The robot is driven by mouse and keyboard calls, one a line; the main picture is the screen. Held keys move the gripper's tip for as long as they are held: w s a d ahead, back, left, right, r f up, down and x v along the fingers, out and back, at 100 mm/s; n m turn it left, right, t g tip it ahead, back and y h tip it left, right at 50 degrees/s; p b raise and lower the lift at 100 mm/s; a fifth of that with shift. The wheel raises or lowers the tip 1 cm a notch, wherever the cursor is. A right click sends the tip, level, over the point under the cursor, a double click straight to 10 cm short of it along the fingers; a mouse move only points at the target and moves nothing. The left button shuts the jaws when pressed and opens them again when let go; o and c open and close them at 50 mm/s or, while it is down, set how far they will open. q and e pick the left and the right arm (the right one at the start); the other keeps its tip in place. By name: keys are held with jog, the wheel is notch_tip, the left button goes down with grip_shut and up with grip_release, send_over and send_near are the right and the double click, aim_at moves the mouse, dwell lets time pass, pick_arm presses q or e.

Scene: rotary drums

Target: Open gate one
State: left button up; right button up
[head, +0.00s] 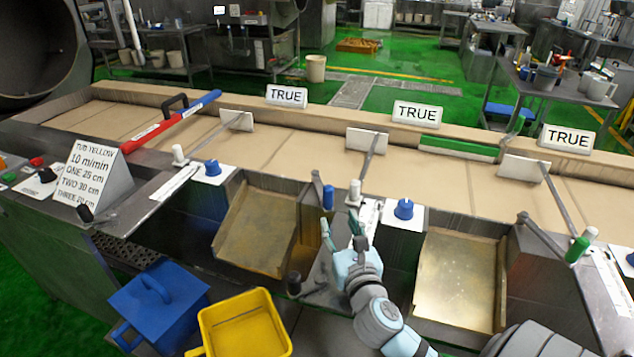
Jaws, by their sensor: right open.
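Three angled paddle gates cross the tan belt: a left one (237,120), a middle one (367,140) and a right one (525,168). I cannot tell from markings which is gate one. The left gate's arm runs back to a white-capped post (179,155). The middle gate's arm runs down to a white post (354,196), with a blue handle (328,198) beside it. The right gate's arm ends by a green handle (577,249). My right gripper (340,226) is open and empty, just in front of the blue handle and middle post. My left gripper is out of view.
A sign (98,175) reads TUB YELLOW, 10 m/min, with distances. Blue knobs (212,168) (404,208) stand on white plates. A yellow tub (245,325) and blue tub (158,305) stand below. A red-blue bar (172,120) spans the belt. TRUE signs (287,96) line the back.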

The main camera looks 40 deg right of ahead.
aim_at(329, 194)
jog(key=w+d, duration=0.2)
jog(key=w, duration=0.1)
jog(key=w+r, duration=0.1)
jog(key=shift+w+d, duration=0.25)
jog(key=shift+d, duration=0.15)
jog(key=x, duration=0.6)
jog(key=shift+w+a+f+b, duration=0.15)
jog(key=shift+w+f+b, duration=0.15)
jog(key=shift+f+b, duration=0.05)
jog(key=shift+w+d, duration=0.25)
jog(key=shift+w, duration=0.15)
jog(key=shift+s+r, duration=0.2)
jog(key=shift+s, duration=0.05)
jog(key=shift+c, duration=0.7)
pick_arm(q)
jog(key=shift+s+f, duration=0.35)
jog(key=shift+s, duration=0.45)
pick_arm(e)
grip_shut()
